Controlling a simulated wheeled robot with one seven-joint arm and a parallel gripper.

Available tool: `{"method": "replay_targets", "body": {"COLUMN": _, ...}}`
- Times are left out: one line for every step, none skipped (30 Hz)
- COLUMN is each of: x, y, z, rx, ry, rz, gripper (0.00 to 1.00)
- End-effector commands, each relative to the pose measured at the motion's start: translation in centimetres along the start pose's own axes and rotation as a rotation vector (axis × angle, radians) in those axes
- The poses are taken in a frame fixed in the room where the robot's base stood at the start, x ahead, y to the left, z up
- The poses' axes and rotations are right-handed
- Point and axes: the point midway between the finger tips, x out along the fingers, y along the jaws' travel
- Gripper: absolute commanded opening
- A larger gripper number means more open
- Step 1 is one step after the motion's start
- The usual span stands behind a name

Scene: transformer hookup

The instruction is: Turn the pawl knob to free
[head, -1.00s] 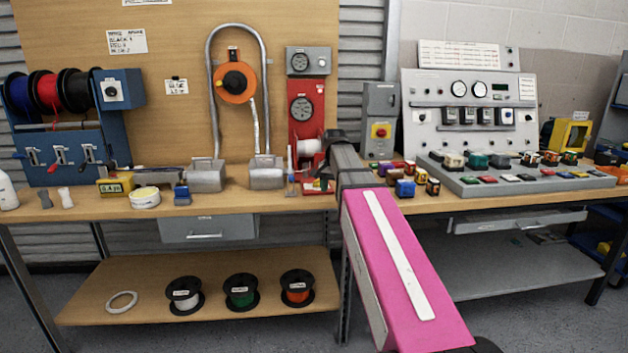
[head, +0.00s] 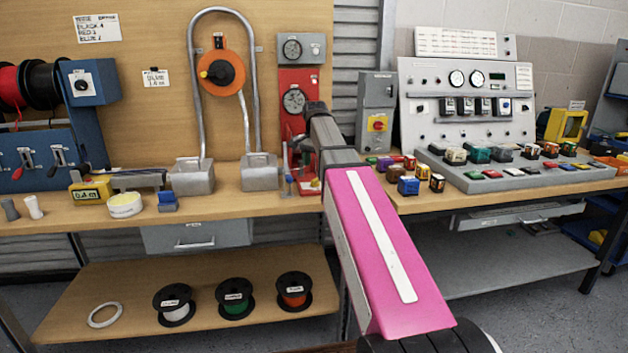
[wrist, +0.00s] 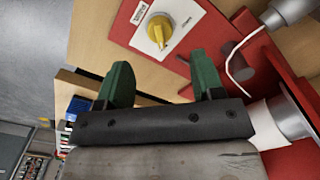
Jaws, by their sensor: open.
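A yellow knob (wrist: 158,30) with a pointed end sits on a white plate (wrist: 185,12) with a small label, on the red machine (wrist: 200,52), in the wrist view. The label is too small to read. My gripper (wrist: 163,82) is open and empty, its two green fingers apart, with the knob ahead of the gap and apart from the fingers. In the head view my gripper (head: 306,150) is at the red machine (head: 293,76), above the bench; my arm hides the machine's lower part, and I cannot make out the knob there.
A thin white wire (wrist: 235,65) and a grey cylinder (wrist: 290,118) are right of the fingers in the wrist view. A grey box with a yellow-red switch (head: 377,123) stands right of my arm. A metal block with a bent pipe (head: 260,172) stands left.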

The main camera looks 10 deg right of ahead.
Motion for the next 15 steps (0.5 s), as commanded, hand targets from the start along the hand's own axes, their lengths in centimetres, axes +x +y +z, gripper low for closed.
{"method": "replay_targets", "body": {"x": 1.1, "y": 0.1, "z": 0.1, "rx": 0.000, "ry": -0.002, "rz": 0.002, "gripper": 0.61}}
{"method": "replay_targets", "body": {"x": 1.5, "y": 0.1, "z": 0.1, "rx": 0.000, "ry": -0.002, "rz": 0.002, "gripper": 0.61}}
{"method": "replay_targets", "body": {"x": 2.2, "y": 0.1, "z": 0.1, "rx": 0.000, "ry": -0.001, "rz": 0.001, "gripper": 0.61}}
{"method": "replay_targets", "body": {"x": 2.7, "y": 0.1, "z": 0.1, "rx": -0.001, "ry": -0.001, "rz": 0.001, "gripper": 0.61}}
{"method": "replay_targets", "body": {"x": 3.2, "y": 0.1, "z": 0.1, "rx": -0.001, "ry": -0.002, "rz": 0.002, "gripper": 0.61}}
{"method": "replay_targets", "body": {"x": 3.8, "y": 0.1, "z": 0.1, "rx": -0.001, "ry": -0.002, "rz": 0.002, "gripper": 0.61}}
{"method": "replay_targets", "body": {"x": 4.2, "y": 0.1, "z": 0.1, "rx": -0.001, "ry": -0.001, "rz": 0.001, "gripper": 0.61}}
{"method": "replay_targets", "body": {"x": 4.6, "y": 0.1, "z": 0.1, "rx": -0.001, "ry": -0.001, "rz": 0.001, "gripper": 0.61}}
{"method": "replay_targets", "body": {"x": 5.1, "y": 0.0, "z": 0.1, "rx": -0.001, "ry": -0.001, "rz": 0.001, "gripper": 0.61}}
{"method": "replay_targets", "body": {"x": 5.4, "y": 0.0, "z": 0.1, "rx": -0.001, "ry": -0.001, "rz": 0.001, "gripper": 0.61}}
{"method": "replay_targets", "body": {"x": 5.7, "y": 0.0, "z": 0.1, "rx": -0.001, "ry": -0.001, "rz": 0.001, "gripper": 0.61}}
{"method": "replay_targets", "body": {"x": 6.0, "y": 0.0, "z": 0.0, "rx": -0.001, "ry": -0.001, "rz": 0.001, "gripper": 0.61}}
{"method": "replay_targets", "body": {"x": 6.2, "y": 0.0, "z": 0.0, "rx": -0.001, "ry": -0.001, "rz": 0.001, "gripper": 0.61}}
{"method": "replay_targets", "body": {"x": 6.3, "y": 0.0, "z": 0.0, "rx": -0.001, "ry": 0.000, "rz": 0.000, "gripper": 0.61}}
{"method": "replay_targets", "body": {"x": 6.5, "y": 0.0, "z": 0.0, "rx": -0.001, "ry": 0.000, "rz": 0.000, "gripper": 0.61}}
